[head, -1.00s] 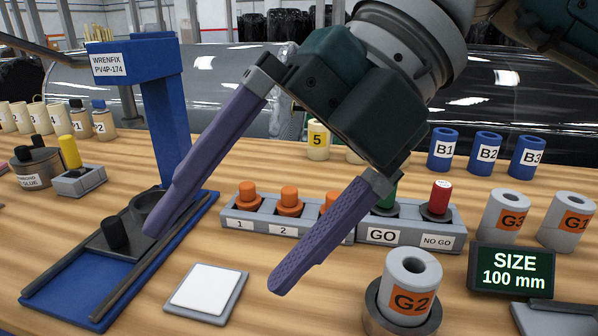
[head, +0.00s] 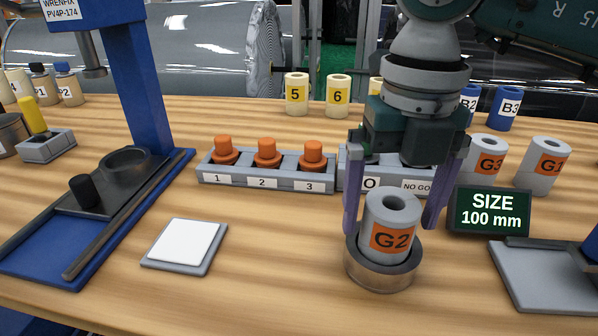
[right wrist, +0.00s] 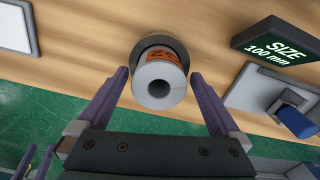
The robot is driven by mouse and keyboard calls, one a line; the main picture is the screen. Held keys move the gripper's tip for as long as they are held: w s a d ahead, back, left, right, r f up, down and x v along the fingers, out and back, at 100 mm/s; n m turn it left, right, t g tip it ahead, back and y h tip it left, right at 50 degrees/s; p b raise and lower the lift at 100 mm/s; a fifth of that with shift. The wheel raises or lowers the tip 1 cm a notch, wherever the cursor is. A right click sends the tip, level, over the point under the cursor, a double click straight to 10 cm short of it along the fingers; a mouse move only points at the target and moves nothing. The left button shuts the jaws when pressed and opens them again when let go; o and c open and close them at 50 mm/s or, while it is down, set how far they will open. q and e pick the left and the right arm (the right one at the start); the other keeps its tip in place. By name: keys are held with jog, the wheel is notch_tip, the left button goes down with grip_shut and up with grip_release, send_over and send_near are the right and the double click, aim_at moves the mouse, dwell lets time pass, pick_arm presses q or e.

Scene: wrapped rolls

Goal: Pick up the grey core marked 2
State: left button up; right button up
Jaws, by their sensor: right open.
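The grey core marked 2 (head: 375,218) is a hollow cylinder with an orange "G2" label. It stands upright in a round metal cup (head: 383,275). In the right wrist view the core (right wrist: 160,95) shows from above with its dark hole. My right gripper (head: 391,231) points down over it, open, with one purple finger on each side of the core. In the right wrist view the open fingertips (right wrist: 159,76) flank the core with small gaps. Purple finger-like parts, apparently my left gripper (right wrist: 32,162), show at the lower left edge there; their opening is unclear.
Cores G3 (head: 488,160) and G1 (head: 543,165) stand at the right, behind the SIZE display (head: 489,211). An orange-plug rack (head: 262,183) and GO rack (head: 417,187) stand behind. A white pad (head: 185,243) and blue press (head: 140,80) are left.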

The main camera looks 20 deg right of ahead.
jog(key=shift+f, duration=0.65)
jog(key=c, duration=1.5)
